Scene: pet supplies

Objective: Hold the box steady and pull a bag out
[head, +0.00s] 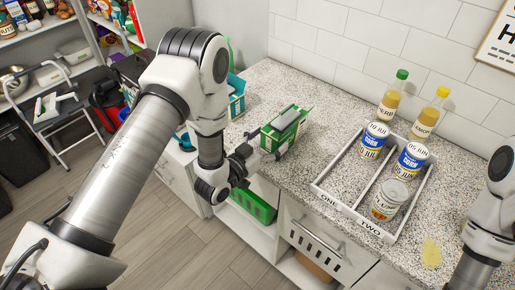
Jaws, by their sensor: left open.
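A green box (275,140) with a pale label stands on the speckled counter, left of the middle. A grey-white flat piece (289,118) shows at its open top; I cannot tell whether it is a bag. My left gripper (266,153) is open at the near left side of the box, its fingers close to the lower part. The arm hides part of that area, and I cannot tell whether the fingers touch the box. My right arm comes in at the right edge, and its gripper is out of the picture.
A white tray (322,190) marked ONE and TWO holds several cans on the counter (330,110). Two bottles, with green (391,93) and yellow (430,112) caps, stand behind it. A teal box (236,104) stands behind my left arm. A yellow patch (431,252) lies at the right.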

